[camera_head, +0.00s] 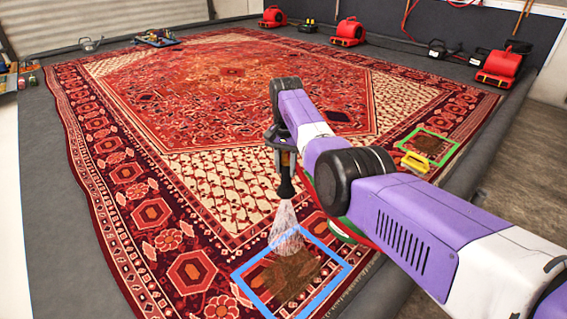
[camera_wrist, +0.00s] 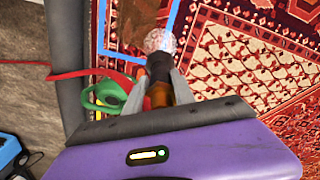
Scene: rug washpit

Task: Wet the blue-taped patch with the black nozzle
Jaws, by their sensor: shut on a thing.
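The blue-taped patch (camera_head: 308,283) is a brown stained area on the rug, framed by blue tape, at the bottom middle of the head view. In the wrist view its blue tape (camera_wrist: 104,30) shows at the top. My gripper (camera_head: 286,160) is shut on the black nozzle (camera_head: 286,187), which points down above the rug. A white cone of spray (camera_head: 285,225) leaves the nozzle and lands at the upper part of the taped square. In the wrist view the nozzle (camera_wrist: 158,68) sits between my two grey fingers, with orange on its body.
The patterned red rug (camera_head: 220,85) fills the pit. A green-taped patch (camera_head: 427,145) and a yellow-handled brush (camera_head: 415,162) lie at the right. Red blowers (camera_head: 348,32) stand along the back edge. A red hose (camera_wrist: 75,73) and green object (camera_wrist: 105,97) show beside the gripper.

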